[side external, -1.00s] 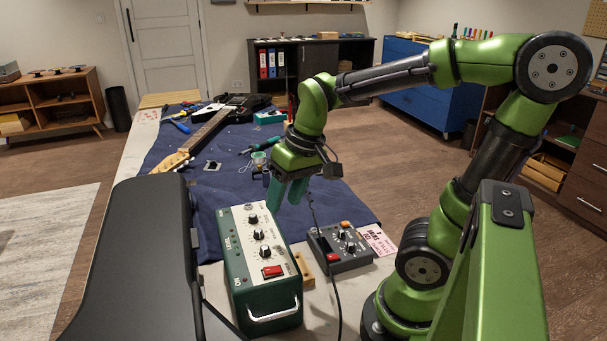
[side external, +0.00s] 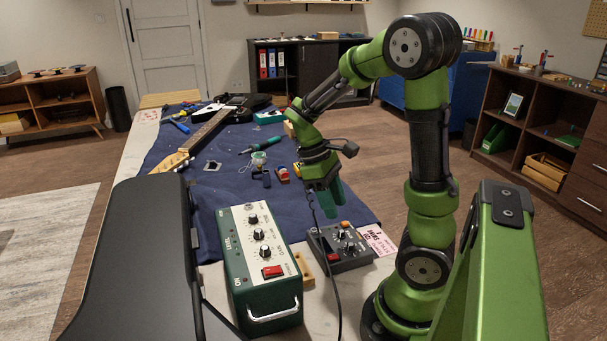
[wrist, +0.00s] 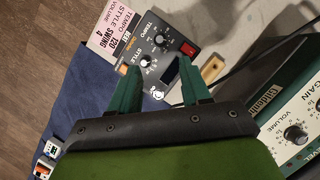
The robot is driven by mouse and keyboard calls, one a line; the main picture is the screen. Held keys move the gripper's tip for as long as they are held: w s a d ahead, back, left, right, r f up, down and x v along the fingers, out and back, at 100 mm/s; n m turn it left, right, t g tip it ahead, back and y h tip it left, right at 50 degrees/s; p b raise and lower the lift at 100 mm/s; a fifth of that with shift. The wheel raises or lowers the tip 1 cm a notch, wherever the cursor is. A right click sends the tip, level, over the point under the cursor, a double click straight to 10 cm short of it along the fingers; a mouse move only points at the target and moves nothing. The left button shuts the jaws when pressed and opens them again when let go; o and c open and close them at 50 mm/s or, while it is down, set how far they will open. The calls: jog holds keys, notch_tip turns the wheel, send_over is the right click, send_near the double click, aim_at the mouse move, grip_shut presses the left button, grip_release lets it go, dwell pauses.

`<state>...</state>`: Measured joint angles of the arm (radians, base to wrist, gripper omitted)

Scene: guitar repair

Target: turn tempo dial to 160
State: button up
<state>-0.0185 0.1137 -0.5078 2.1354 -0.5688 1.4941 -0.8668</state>
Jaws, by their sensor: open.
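A small dark box (side external: 345,262) with several knobs and a red switch lies on the bench in the side view. In the wrist view the box (wrist: 177,28) carries TEMPO and STYLE labels. The tempo dial (wrist: 160,40) is the knob by the TEMPO label, beyond my fingertips. The style dial (wrist: 145,60) sits nearer, between the fingers. The dial's exact setting is too small to read. My gripper (side external: 332,208) is open and empty, pointing down above the box's far edge. In the wrist view my gripper (wrist: 158,66) has its green fingers apart, touching no knob that I can see.
A pink card (side external: 378,240) beside the box appears to read tempo 120, style swing, volume 4. A green amplifier (side external: 262,262) stands left of the box, with a wooden block (side external: 303,270) between them. A black cable (side external: 336,300) runs past the box's front.

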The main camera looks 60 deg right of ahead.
aim_at(349, 244)
jog(key=x, duration=1)
grip_shut()
